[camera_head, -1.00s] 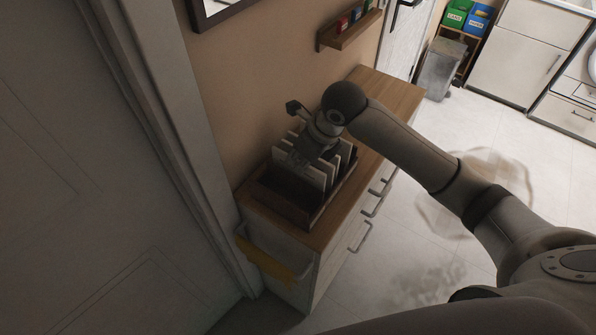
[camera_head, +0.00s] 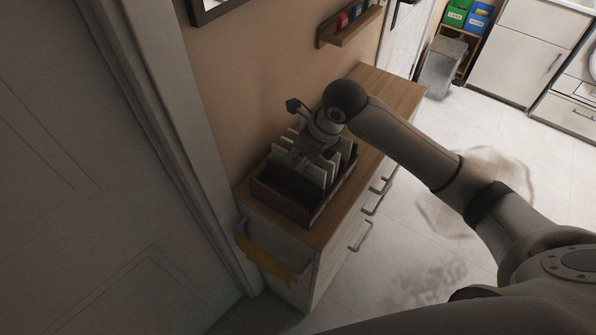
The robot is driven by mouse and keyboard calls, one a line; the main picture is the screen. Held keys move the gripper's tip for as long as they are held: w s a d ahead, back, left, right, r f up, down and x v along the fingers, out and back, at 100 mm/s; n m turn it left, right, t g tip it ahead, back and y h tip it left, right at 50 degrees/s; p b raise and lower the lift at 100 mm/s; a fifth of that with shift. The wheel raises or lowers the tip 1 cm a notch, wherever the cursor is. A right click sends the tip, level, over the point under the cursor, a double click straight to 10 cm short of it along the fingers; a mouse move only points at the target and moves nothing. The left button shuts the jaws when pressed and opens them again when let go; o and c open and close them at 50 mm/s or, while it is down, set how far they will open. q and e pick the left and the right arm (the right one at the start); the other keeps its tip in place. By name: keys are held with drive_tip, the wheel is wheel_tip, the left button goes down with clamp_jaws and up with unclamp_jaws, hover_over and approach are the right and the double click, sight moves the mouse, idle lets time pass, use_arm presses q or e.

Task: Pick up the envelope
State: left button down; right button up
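Several white, envelope-like flat pieces (camera_head: 317,172) stand upright in a dark wooden box (camera_head: 285,206) on the cabinet top. I cannot tell them apart well. My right gripper (camera_head: 300,158) reaches down over the top edges of these pieces, at the wall side of the box. Its fingers are small and shaded and overlap the pale edges, so I cannot tell whether they are apart or closed on a piece. My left gripper does not show.
The box stands on a wood-topped cabinet (camera_head: 381,88) with bar handles, against the wall. A yellow cloth (camera_head: 266,258) hangs on a rail at the cabinet's near end. A small shelf (camera_head: 350,30) is on the wall above. A grey bin (camera_head: 441,66) stands farther back. A door is at left.

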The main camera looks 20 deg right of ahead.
clamp_jaws()
drive_tip(key=shift+r, duration=0.15)
drive_tip(key=shift+r+p, duration=0.3)
drive_tip(key=shift+p, duration=0.15)
wheel_tip(320, 180, up, 8)
drive_tip(key=b, duration=0.2)
drive_tip(key=shift+b, duration=0.35)
drive_tip(key=shift+r, duration=0.85)
